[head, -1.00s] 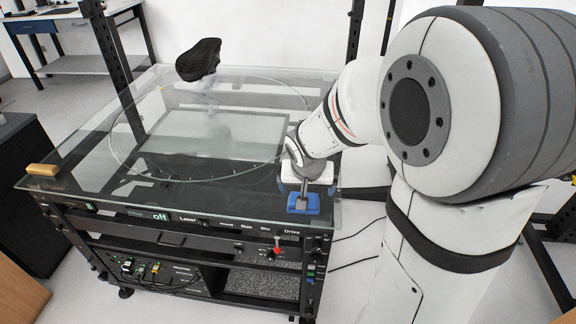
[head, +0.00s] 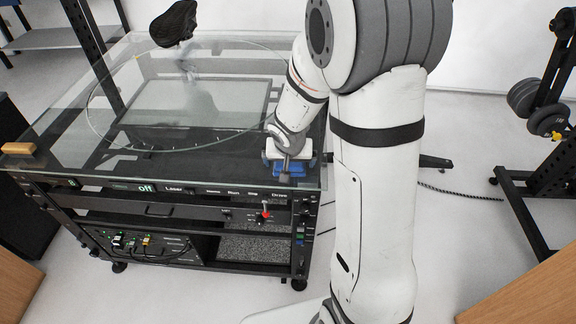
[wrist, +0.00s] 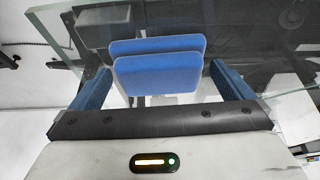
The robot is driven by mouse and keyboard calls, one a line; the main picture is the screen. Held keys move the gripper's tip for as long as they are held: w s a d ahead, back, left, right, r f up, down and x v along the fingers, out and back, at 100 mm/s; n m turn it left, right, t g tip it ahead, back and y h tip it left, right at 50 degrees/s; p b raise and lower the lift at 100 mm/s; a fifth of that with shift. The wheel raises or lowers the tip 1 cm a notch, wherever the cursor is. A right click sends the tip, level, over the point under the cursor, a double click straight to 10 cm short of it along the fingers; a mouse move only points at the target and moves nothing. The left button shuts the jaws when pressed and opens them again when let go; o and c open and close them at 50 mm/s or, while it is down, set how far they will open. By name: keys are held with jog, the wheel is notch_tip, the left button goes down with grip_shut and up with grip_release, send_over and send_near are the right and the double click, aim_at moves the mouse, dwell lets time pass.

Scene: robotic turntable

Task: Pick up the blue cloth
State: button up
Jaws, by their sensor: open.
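The blue cloth (wrist: 160,72) shows in the wrist view as a flat blue piece with a second blue shape just behind it, perhaps a reflection in the glass. It lies at the near right corner of the glass top (head: 70,165). My gripper (wrist: 160,82) is open, with one blue-padded finger on each side of the cloth and visible gaps to it. In the head view my gripper (head: 287,170) is low over that corner, and the blue cloth (head: 299,169) is partly hidden by it. Whether the fingers touch the glass cannot be told.
A tan block (head: 19,148) lies on the glass at the near left corner. A dark object on a clear stand (head: 174,24) rises at the back of the turntable. The front control panel (head: 165,188) has a red-topped knob. A weight rack (head: 548,120) stands at right.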

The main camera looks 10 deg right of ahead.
jog(key=shift+c, duration=0.3)
jog(key=c, duration=0.8)
jog(key=shift+r, duration=0.1)
jog(key=shift+c, duration=0.2)
notch_tip(320, 180, up, 10)
jog(key=shift+f+p, duration=0.1)
jog(key=shift+p, duration=1)
jog(key=o, duration=0.4)
jog(key=c, duration=0.3)
jog(key=shift+p, duration=0.35)
